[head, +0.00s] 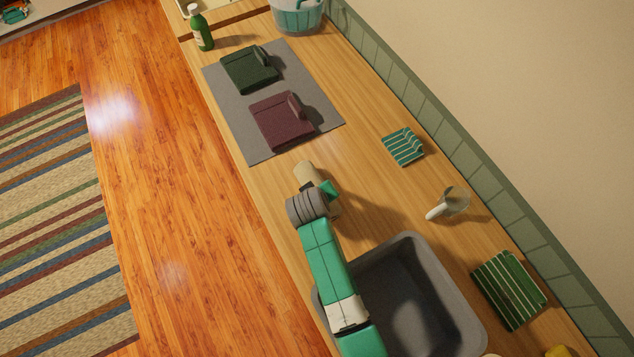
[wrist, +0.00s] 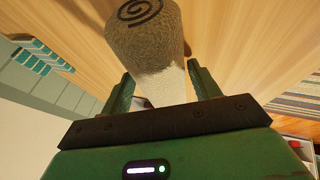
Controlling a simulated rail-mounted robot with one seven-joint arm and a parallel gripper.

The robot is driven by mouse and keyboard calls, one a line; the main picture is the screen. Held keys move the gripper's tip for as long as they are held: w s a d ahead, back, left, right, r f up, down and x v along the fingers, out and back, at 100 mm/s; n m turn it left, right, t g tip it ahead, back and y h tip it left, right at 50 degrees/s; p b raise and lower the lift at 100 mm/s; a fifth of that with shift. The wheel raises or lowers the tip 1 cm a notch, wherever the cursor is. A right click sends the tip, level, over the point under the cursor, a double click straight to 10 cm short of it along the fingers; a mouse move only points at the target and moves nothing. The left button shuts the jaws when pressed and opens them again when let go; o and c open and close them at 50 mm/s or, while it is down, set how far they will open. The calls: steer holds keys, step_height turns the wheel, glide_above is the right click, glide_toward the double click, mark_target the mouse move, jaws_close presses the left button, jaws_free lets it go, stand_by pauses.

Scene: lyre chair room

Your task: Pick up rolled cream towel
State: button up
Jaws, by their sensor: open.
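The rolled cream towel (head: 304,172) is on the wooden counter just in front of the grey mat; the arm partly hides it in the head view. In the wrist view the towel (wrist: 156,55) shows a dark spiral at its end, and its near part lies between my two fingers. My gripper (head: 323,190) is at the towel, with one green finger visible beside it in the head view. In the wrist view my gripper (wrist: 161,84) is open, with a finger on each side of the towel. I cannot tell whether either finger touches it.
A grey mat (head: 230,110) holds folded green (head: 248,69) and maroon (head: 282,119) towels. A teal striped cloth (head: 403,146), a scoop-like item (head: 448,204) and a green striped cloth (head: 508,289) lie along the wall. A sink (head: 410,300) is below my arm. A green bottle (head: 201,28) and a basket (head: 297,14) stand beyond.

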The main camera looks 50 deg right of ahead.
steer(key=c, duration=0.8)
